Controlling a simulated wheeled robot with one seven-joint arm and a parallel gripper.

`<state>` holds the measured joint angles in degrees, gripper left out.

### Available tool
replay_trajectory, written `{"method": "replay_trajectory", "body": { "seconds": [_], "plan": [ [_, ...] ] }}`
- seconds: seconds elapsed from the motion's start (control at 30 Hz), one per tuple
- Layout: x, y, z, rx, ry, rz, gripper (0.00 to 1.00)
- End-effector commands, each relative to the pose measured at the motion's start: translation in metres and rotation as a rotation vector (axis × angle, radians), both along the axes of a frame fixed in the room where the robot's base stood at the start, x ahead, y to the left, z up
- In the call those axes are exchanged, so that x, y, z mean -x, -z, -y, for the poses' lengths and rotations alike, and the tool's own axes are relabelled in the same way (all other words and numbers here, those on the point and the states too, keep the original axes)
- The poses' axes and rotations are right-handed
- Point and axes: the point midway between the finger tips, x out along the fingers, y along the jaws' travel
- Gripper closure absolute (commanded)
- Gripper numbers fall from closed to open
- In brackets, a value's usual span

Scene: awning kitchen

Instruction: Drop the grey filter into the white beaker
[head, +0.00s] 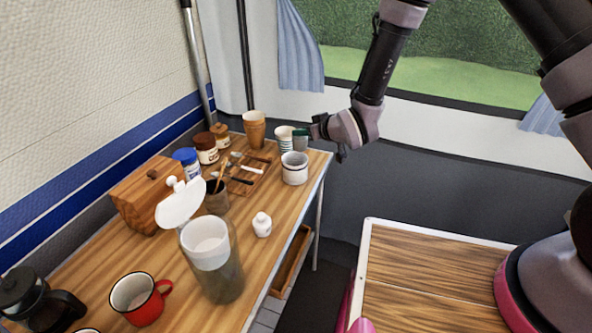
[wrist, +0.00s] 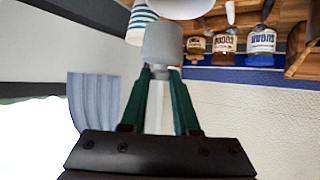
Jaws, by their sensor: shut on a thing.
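My gripper (wrist: 160,75) has green fingers shut on the narrow end of the grey filter (wrist: 163,45). In the head view my gripper (head: 308,133) is over the far right end of the wooden counter, and the filter (head: 300,143) shows as a small grey shape beside the striped cup. The white beaker (head: 295,174), with a dark rim line, stands upright on the counter just nearer than the filter. Part of a white vessel (wrist: 180,7), probably the beaker, shows at the top of the wrist view. The filter looks apart from the beaker.
A blue-and-white striped cup (head: 284,139) and tan stacked cups (head: 254,130) stand close by. A wooden cutlery tray (head: 262,171), jars (head: 187,160), a small white pot (head: 262,225) and a tall lidded container (head: 215,270) stand along the counter (head: 165,251).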

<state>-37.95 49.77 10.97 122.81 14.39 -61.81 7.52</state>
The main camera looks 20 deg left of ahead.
Motion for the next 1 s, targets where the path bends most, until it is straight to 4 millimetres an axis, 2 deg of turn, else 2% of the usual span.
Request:
{"method": "replay_trajectory", "body": {
  "seconds": [0.1, 0.13, 0.2, 0.63, 1.0],
  "plan": [
    [0.0, 0.0, 0.0, 0.0, 0.0, 0.0, 1.0],
    [0.0, 0.0, 0.0, 0.0, 0.0, 0.0, 0.63],
    [0.0, 0.0, 0.0, 0.0, 0.0, 0.0, 0.36],
    [0.004, -0.004, 0.006, 0.001, 0.001, -0.002, 0.36],
    [0.042, -0.038, 0.055, 0.002, 0.0, 0.0, 0.36]
  ]
}}
